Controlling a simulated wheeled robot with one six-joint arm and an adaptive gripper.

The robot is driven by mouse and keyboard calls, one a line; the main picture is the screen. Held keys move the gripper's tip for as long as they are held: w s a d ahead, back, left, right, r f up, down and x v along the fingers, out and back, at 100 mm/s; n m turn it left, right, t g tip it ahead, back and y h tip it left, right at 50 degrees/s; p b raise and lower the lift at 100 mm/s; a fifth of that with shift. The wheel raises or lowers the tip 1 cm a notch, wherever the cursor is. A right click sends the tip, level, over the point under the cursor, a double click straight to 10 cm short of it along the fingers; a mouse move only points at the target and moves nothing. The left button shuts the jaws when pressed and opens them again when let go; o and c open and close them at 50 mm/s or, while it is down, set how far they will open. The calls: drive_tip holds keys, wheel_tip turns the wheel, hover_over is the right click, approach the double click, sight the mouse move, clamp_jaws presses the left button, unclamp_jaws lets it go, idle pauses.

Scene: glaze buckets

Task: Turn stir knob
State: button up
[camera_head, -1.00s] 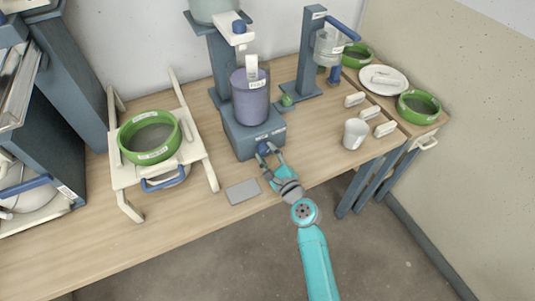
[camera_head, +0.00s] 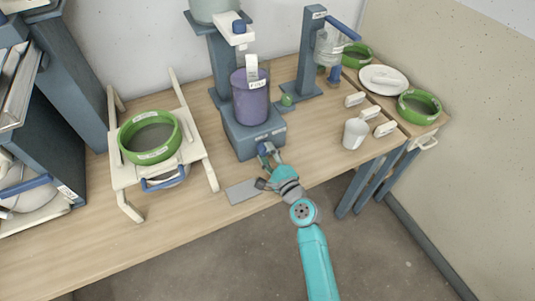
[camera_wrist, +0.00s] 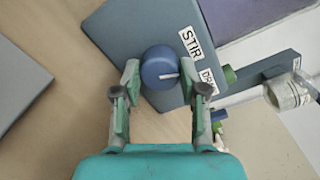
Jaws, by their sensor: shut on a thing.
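The stir knob (camera_wrist: 160,68) is a round blue knob with a white pointer line, on the front of the blue-grey mixer base (camera_head: 255,140). A white "STIR" label (camera_wrist: 190,43) is beside it. In the wrist view the pointer line points right, slightly upward. My gripper (camera_wrist: 166,80) has one finger on each side of the knob and is shut on it. In the head view my gripper (camera_head: 266,166) is at the base's front, and its fingers partly hide the knob. A purple-filled bucket (camera_head: 250,98) stands on the base.
A flat grey plate (camera_head: 243,191) lies on the bench just left of my gripper. A white cup (camera_head: 355,133) and several white blocks are to the right. A green-rimmed sieve (camera_head: 150,138) sits on a white stand (camera_head: 207,172) at left.

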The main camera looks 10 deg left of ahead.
drive_tip(key=shift+n, duration=0.6)
drive_tip(key=o, duration=1.1)
drive_tip(key=shift+o, duration=0.2)
drive_tip(key=shift+s, duration=0.1)
drive_tip(key=v, duration=1.2)
